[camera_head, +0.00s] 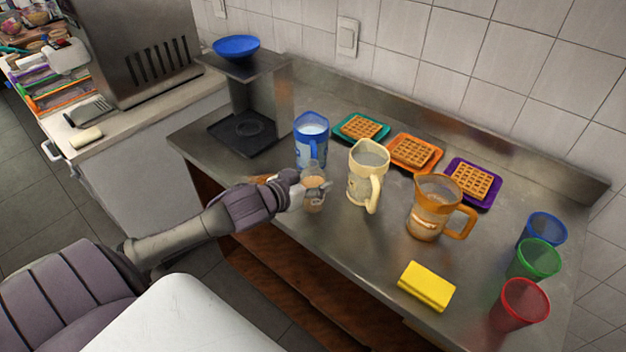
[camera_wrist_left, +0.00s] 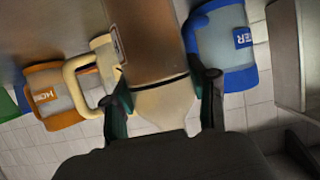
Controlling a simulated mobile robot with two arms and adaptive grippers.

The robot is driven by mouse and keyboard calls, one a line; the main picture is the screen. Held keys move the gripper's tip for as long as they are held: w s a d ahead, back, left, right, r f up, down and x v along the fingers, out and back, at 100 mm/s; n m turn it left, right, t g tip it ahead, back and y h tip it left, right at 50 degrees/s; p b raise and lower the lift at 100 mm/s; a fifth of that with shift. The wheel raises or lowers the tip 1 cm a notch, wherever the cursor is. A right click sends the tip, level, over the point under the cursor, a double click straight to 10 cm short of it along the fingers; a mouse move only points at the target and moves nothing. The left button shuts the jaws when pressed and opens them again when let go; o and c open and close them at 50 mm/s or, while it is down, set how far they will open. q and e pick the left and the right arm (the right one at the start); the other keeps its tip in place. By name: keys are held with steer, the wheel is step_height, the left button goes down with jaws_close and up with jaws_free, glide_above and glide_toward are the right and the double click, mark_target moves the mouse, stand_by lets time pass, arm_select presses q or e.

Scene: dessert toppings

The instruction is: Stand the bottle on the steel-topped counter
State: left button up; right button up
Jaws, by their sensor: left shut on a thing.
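A bottle (camera_head: 314,181) with brown contents and a pale, narrowing neck is in my left gripper (camera_head: 311,190). It is close to upright at the front edge of the steel-topped counter (camera_head: 360,238), in front of a blue pitcher (camera_head: 311,147). I cannot tell whether its base touches the steel. In the left wrist view the bottle (camera_wrist_left: 155,50) fills the middle, and the left gripper (camera_wrist_left: 165,105) is shut on it with a finger on each side. My right gripper is not in view.
A cream pitcher (camera_head: 363,185) stands just right of the bottle, then an orange pitcher (camera_head: 427,215). Waffles on coloured plates lie behind. A yellow sponge (camera_head: 427,285) and cups, including a red one (camera_head: 520,303), are further right. A stand with a blue bowl (camera_head: 236,46) is left.

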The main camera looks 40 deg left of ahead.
arm_select(q)
steer(key=o, duration=1.5)
